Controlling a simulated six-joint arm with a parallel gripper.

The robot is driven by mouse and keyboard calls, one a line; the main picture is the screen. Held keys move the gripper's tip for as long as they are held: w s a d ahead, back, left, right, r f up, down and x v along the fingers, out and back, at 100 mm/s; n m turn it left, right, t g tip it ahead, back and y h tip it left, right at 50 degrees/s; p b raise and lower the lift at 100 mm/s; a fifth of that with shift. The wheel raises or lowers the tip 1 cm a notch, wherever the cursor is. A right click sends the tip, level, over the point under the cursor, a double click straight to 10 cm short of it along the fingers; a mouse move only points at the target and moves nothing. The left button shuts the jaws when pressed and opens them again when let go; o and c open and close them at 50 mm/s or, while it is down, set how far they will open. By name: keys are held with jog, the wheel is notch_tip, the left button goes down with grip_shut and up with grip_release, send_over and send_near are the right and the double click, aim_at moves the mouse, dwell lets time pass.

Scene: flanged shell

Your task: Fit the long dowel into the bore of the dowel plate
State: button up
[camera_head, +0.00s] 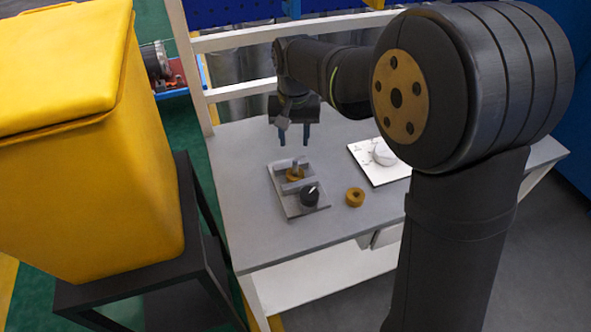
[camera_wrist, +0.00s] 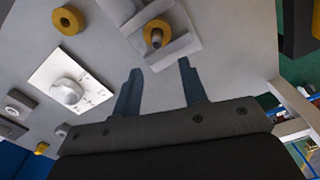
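My gripper (camera_head: 294,138) hangs above the back of a grey plate (camera_head: 290,207), fingers spread and empty. In the wrist view my gripper (camera_wrist: 159,66) shows a clear gap between its blue-grey fingertips. A thin grey pin (camera_head: 296,164), probably the long dowel, stands upright in a yellow ring (camera_head: 294,176) between two grey bars on the plate. The pin (camera_wrist: 156,38) and ring (camera_wrist: 152,28) lie just beyond the fingertips in the wrist view, apart from them. I cannot tell for sure which part is the dowel plate, nor see its bore.
A black round part (camera_head: 310,195) sits at the plate's front. A loose yellow ring (camera_head: 355,197) lies to its right. A white plate with a pale dome (camera_head: 384,153) is farther right. Grey blocks (camera_wrist: 18,104) lie at the wrist view's left. A yellow bin (camera_head: 90,150) stands left of the table.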

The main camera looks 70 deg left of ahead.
aim_at(295, 161)
jog(key=shift+d+f, duration=0.15)
jog(key=shift+f, duration=1.35)
jog(key=shift+d+f, duration=0.15)
jog(key=shift+f, duration=1.4)
jog(key=shift+d+f, duration=0.15)
jog(key=shift+f, duration=1.35)
grip_shut()
